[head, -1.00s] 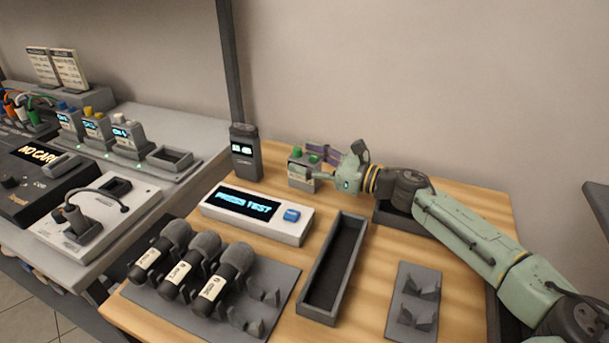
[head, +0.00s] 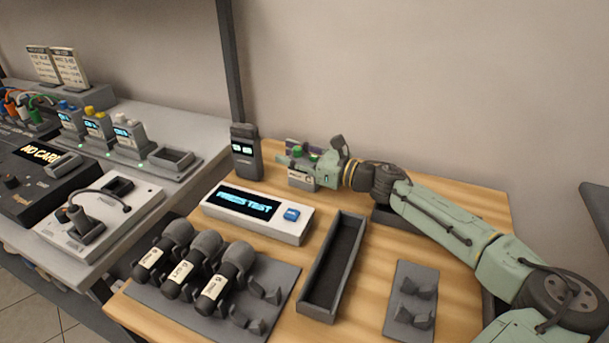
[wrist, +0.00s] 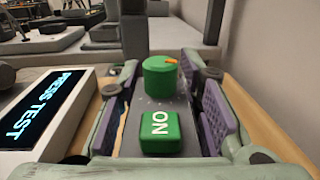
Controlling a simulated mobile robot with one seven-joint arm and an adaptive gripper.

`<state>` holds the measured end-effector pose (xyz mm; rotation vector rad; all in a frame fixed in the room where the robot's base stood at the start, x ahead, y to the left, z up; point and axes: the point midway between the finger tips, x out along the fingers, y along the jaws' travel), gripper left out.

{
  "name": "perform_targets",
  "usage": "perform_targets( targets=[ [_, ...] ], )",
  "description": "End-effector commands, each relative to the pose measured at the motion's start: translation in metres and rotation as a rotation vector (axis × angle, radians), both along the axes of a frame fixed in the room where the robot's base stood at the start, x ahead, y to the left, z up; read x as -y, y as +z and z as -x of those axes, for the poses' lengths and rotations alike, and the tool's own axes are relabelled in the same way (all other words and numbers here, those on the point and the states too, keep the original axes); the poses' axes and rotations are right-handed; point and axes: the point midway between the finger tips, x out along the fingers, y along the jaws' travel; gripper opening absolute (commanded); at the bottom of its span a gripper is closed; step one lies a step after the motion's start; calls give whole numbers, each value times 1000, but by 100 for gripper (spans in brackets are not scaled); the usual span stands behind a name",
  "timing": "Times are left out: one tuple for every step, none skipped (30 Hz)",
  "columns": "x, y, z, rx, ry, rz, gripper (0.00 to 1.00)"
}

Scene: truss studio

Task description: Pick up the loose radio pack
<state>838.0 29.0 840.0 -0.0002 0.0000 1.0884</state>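The loose radio pack (head: 299,180) is a small grey box with green parts on top, at the back of the wooden table. In the wrist view the pack (wrist: 176,109) shows a round green knob and a green button marked ON. My gripper (head: 311,161) is over the pack, its fingers reaching down on both sides. In the wrist view my gripper (wrist: 163,112) has purple pads left and right of the pack. A strip of table shows between the left pad and the pack; the right pad is close to it, contact unclear. The pack's lower part is hidden there.
A dark handheld unit (head: 246,152) stands left of the pack. A white PRESS TEST console (head: 258,226) lies in front. An empty dark tray (head: 318,300), several microphones on a grey mat (head: 280,306) and a small cradle plate (head: 424,275) fill the front. Docked packs (head: 97,124) sit on the left bench.

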Motion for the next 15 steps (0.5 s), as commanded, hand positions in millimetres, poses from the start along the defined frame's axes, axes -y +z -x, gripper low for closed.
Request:
perform_targets(
  targets=[
    [0,0,0,0,0,0,26],
    [0,0,0,0,0,0,24],
    [0,0,0,0,0,0,21],
    [0,0,0,0,0,0,19],
    [0,0,0,0,0,0,17],
    [0,0,0,0,0,0,15],
    [0,0,0,0,0,0,13],
    [0,0,0,0,0,0,11],
    [0,0,0,0,0,0,8],
    [0,0,0,0,0,0,6],
    [0,0,0,0,0,0,4],
    [0,0,0,0,0,0,1],
    [0,0,0,0,0,0,0],
    [0,0,0,0,1,-1,0],
    [0,0,0,0,1,-1,0]
  ],
)
